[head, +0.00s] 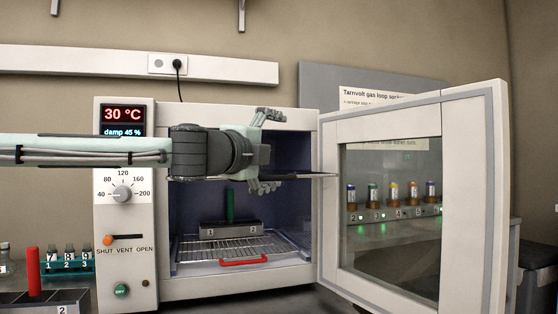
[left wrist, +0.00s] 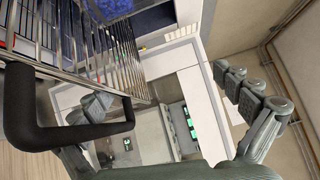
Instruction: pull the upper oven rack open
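The upper oven rack (head: 312,175) shows nearly edge-on in the head view, inside the open oven (head: 226,106). My left arm hides its left part. The left wrist view shows wire bars of a rack (left wrist: 97,50) with a black handle (left wrist: 65,138) close to the camera at the left. My left gripper (head: 272,150) is in front of the oven's upper opening, one finger above the rack's level and one about at or below it. Its fingers are spread wide, with nothing seen held between them. Whether a finger touches the handle, I cannot tell. My right gripper is not in view.
The oven door (head: 470,200) stands open to the right. A lower rack (head: 215,253) with a red handle (head: 243,262) carries a dark block with a green grip (head: 230,206). The control panel (head: 125,230) is left. Several vials (head: 70,256) stand at lower left.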

